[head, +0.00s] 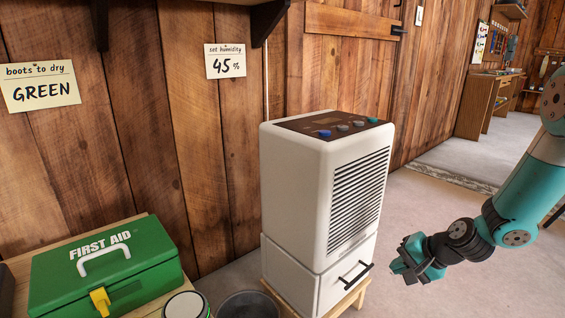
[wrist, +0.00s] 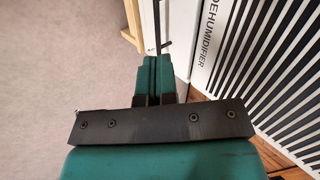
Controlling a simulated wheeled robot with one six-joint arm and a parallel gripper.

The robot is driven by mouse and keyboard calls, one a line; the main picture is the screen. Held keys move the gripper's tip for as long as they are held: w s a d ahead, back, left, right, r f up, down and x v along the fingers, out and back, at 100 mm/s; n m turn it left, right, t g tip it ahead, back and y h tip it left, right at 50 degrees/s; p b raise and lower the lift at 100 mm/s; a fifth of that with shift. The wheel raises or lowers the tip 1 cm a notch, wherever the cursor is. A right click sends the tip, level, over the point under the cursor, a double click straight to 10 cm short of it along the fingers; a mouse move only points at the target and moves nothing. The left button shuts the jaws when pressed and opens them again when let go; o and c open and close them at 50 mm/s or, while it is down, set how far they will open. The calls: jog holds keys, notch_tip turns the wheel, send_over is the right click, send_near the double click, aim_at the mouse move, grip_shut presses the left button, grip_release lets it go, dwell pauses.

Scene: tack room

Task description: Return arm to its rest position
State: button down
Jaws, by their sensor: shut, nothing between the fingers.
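My arm comes in from the right edge of the head view, teal and black. My gripper (head: 408,264) hangs at its lower end, to the right of the white dehumidifier (head: 290,190) and apart from it in that view. In the wrist view my gripper (wrist: 155,62) shows its two teal fingers together, with nothing between them. The dehumidifier (wrist: 270,70) fills the right side of the wrist view, with its slatted grille and lettering.
The dehumidifier's lower drawer has a black handle (head: 356,275). A green first aid box (head: 110,270) stands on a wooden surface at the lower left, near a can (head: 187,305) and a dark bucket (head: 250,306). Open floor (head: 475,285) lies below my arm. A wooden cabinet (head: 487,105) stands far back.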

jog(key=s+a+r+n+g+p, duration=0.1)
jog(key=s+a+r+n+g, duration=0.1)
jog(key=s+a+r+n, duration=0.55)
jog(key=s+a+r+n+g+p, duration=0.2)
jog(key=s+a+r, duration=0.3)
jog(key=r, duration=0.6)
jog(key=s+a+r+n+g+h+p, duration=0.1)
jog(key=s+a+r+n, duration=0.15)
jog(key=s+r, duration=0.4)
jog(key=s+a+r+n+g+p, duration=0.1)
jog(key=s+r+n+p, duration=0.2)
jog(key=s, duration=0.6)
notch_tip(320, 180, up, 36)
jog(key=p, duration=3.5)
jog(key=shift+w+a+r+n, duration=0.15)
jog(key=shift+w+a+n, duration=0.05)
jog(key=shift+w+n, duration=0.2)
